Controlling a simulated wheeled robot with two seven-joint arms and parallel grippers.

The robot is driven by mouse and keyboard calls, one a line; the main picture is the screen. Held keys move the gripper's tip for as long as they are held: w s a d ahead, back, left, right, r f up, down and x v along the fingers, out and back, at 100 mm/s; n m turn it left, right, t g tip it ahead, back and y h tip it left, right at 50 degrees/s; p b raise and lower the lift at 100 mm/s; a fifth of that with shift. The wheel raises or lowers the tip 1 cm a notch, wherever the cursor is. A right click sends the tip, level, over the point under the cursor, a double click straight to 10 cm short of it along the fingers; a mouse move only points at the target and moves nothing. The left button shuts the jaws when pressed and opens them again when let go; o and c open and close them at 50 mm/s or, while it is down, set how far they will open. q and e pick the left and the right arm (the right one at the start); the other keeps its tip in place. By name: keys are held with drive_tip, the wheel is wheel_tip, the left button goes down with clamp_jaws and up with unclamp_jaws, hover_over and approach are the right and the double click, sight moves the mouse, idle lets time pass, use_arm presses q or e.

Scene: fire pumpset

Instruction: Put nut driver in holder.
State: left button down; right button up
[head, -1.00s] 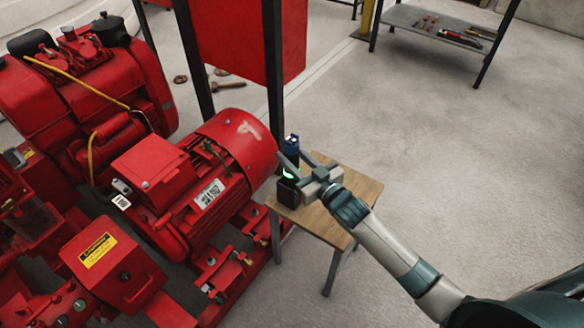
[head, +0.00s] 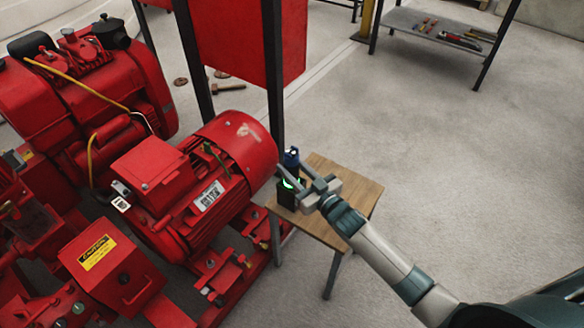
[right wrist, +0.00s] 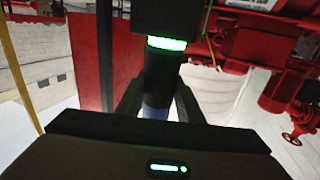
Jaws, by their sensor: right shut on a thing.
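The nut driver (head: 291,157), with a blue end and a dark shaft, stands upright in my right gripper (head: 292,171). In the right wrist view the dark body of the nut driver (right wrist: 162,80) runs between the two fingers (right wrist: 160,98), with a bluish part near the palm. The holder (head: 288,196) is a small black block on the wooden table, with a green glowing ring at its top. In the right wrist view the nut driver's far end meets the green ring of the holder (right wrist: 166,43); how deep it sits is hidden. My left gripper is out of view.
The small wooden table (head: 335,187) is mostly bare to the right of the holder. A large red pump motor (head: 225,165) stands close on its left, and a black post (head: 274,80) rises behind. A shelf with tools (head: 425,26) stands at the back right.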

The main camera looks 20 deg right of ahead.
drive_tip(key=o, duration=0.8)
drive_tip(key=shift+f, duration=0.1)
drive_tip(key=shift+c, duration=0.2)
drive_tip(key=o, duration=0.4)
drive_tip(key=v, duration=1.2)
